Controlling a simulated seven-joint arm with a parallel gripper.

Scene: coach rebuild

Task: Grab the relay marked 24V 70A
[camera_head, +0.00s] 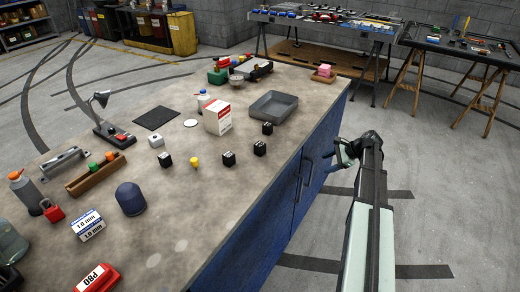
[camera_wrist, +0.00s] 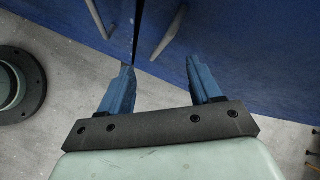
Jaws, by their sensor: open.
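Several small black cube-shaped relays stand on the workbench in the head view. One relay (camera_head: 165,160) is at the left, one relay (camera_head: 228,158) is in the middle, one relay (camera_head: 260,148) is right of it, and one relay (camera_head: 267,128) is farther back near the tray. Their tops carry pale markings too small to read, so I cannot tell which is 24V 70A. My gripper (camera_wrist: 160,73) is open and empty in the wrist view, beside the bench's blue cabinet doors, away from all the relays.
The workbench (camera_head: 190,220) also holds a grey tray (camera_head: 273,105), a white and red box (camera_head: 217,117), a yellow item (camera_head: 195,162), a white cube (camera_head: 156,139) and a dark blue dome (camera_head: 130,198). Door handles (camera_wrist: 169,33) stick out near my gripper.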

